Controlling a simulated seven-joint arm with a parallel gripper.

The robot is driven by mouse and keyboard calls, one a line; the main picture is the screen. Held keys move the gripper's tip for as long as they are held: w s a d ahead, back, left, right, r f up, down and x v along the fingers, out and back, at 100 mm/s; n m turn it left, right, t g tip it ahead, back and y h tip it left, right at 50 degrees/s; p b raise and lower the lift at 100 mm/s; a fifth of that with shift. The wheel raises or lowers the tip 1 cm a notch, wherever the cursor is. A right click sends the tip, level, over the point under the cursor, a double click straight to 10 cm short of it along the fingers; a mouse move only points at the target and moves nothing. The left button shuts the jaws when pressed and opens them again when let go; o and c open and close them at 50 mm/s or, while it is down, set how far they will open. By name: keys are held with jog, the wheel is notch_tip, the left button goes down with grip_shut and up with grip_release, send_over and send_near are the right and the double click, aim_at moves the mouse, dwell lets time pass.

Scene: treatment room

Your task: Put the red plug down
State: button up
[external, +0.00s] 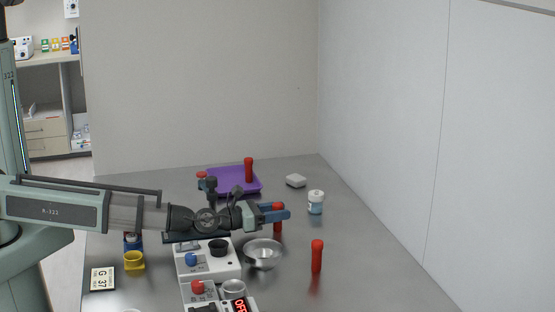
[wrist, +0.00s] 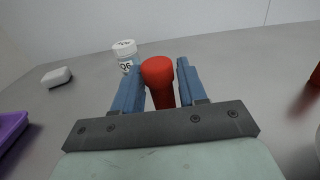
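A red plug (external: 278,222) stands roughly upright between the two blue fingers of my gripper (external: 280,213). In the wrist view the red plug (wrist: 158,75) has its round head between the fingertips of my gripper (wrist: 160,80), with a finger close against each side. My gripper looks shut on it. The fingers hide the plug's middle in the external view. Whether its lower end touches the table cannot be told. Another red plug (external: 317,257) stands on the table, nearer the camera and to the right. A third red plug (external: 249,170) stands at the purple tray (external: 222,193).
A metal bowl (external: 264,254) sits close below my gripper in the picture, beside a white device (external: 225,267). A white-capped bottle (external: 316,204) and a small white block (external: 296,181) stand behind to the right. The grey table (external: 370,265) is clear at the right.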

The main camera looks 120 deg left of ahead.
jog(key=shift+o, duration=1.1)
jog(key=shift+s+d, duration=0.3)
jog(key=shift+d, duration=0.05)
jog(key=shift+v, duration=1.25)
notch_tip(320, 180, up, 5)
jog(key=shift+w+a+f, duration=0.15)
jog(key=shift+a+f, duration=0.05)
jog(key=shift+o, duration=0.3)
jog(key=shift+r, duration=1.2)
